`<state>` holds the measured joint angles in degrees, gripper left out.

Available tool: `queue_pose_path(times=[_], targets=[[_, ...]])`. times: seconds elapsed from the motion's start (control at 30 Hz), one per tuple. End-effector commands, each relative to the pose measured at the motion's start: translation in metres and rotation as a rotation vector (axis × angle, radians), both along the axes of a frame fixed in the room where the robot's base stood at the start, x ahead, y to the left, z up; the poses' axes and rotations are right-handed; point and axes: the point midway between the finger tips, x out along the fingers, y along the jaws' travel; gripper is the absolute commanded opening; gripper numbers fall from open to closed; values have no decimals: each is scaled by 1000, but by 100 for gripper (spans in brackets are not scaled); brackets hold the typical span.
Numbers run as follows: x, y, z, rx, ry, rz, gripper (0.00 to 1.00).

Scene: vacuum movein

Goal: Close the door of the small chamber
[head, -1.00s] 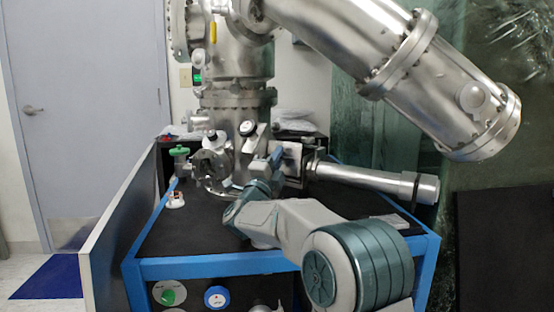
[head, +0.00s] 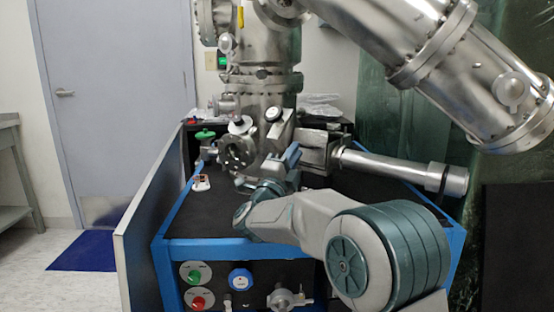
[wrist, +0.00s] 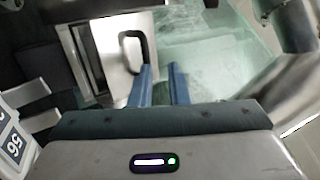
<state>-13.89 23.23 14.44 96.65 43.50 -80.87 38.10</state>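The small chamber (head: 316,146) is a metal box on the right side of the steel column, above the black bench top. In the wrist view its door (wrist: 105,58) is a pale panel with a dark, loop-shaped handle (wrist: 142,48). A dark gap shows along the panel's left side, and the door looks ajar. My gripper (wrist: 160,68) has two blue fingers held apart, with nothing seen between them. The left fingertip is close by the handle's lower end; I cannot tell whether they touch. In the head view my gripper (head: 291,154) is just left of the chamber, and the door is hard to make out.
A steel tube (head: 400,170) sticks out right of the chamber. A large slanted steel cylinder (head: 470,70) hangs above. A round flanged port (head: 238,153) and a green-handled valve (head: 204,134) stand left. The bench's blue frame (head: 205,250) edges the front.

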Motion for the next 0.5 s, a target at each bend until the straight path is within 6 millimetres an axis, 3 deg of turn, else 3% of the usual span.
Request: queue_pose_path(times=[0.2,0.5], targets=[[-46,26,3,-1,-1,2,16],[-79,43,2,-1,-2,-1,16]])
